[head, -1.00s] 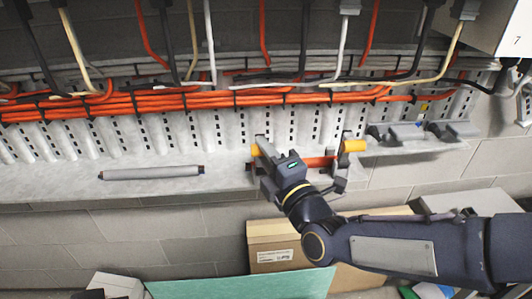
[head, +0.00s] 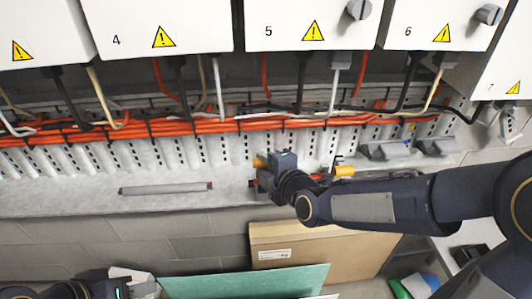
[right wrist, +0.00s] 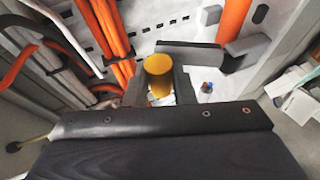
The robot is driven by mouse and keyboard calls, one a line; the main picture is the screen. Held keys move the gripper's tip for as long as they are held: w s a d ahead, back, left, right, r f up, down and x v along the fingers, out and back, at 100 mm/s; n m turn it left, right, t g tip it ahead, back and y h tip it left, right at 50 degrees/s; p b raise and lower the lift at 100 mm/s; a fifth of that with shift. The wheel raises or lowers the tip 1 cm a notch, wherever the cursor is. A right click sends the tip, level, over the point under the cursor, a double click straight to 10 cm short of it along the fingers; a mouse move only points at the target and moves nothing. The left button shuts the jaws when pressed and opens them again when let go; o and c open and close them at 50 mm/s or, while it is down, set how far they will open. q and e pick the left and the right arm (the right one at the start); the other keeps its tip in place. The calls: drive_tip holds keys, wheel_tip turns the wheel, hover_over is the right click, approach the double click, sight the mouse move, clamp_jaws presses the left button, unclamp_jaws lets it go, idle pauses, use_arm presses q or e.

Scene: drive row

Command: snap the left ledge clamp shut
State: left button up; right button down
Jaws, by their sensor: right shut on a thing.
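The left ledge clamp, with a yellow-orange handle (head: 260,162), is at the ledge's front edge in the head view. My right gripper (head: 264,175) is at this clamp. In the right wrist view the yellow handle (right wrist: 160,80) stands between the fingers of my right gripper (right wrist: 160,92), which is shut on it. The gripper hides most of the clamp body, so I cannot tell how far it is closed. A second orange handle (head: 344,171) is further right, with a red-orange piece beside it partly hidden by my arm. My left gripper (head: 140,287) is low at the left; its fingers are unclear.
A grey bar (head: 166,188) lies on the metal ledge (head: 60,202). Grey brackets (head: 385,150) are at the right. Orange cables (head: 200,126) run behind, below white numbered cabinets (head: 160,22). A cardboard box (head: 330,262) and green board (head: 245,283) stand below.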

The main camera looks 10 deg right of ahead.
drive_tip(key=shift+w+g+p, duration=0.6)
drive_tip(key=shift+g+p, duration=0.1)
drive_tip(key=shift+p, duration=0.35)
drive_tip(key=c, duration=1.5)
unclamp_jaws()
drive_tip(key=p+v, duration=0.2)
drive_tip(key=v, duration=0.5)
drive_tip(key=shift+s+r, duration=0.15)
drive_tip(key=shift+s, duration=0.2)
drive_tip(key=shift+d, duration=0.1)
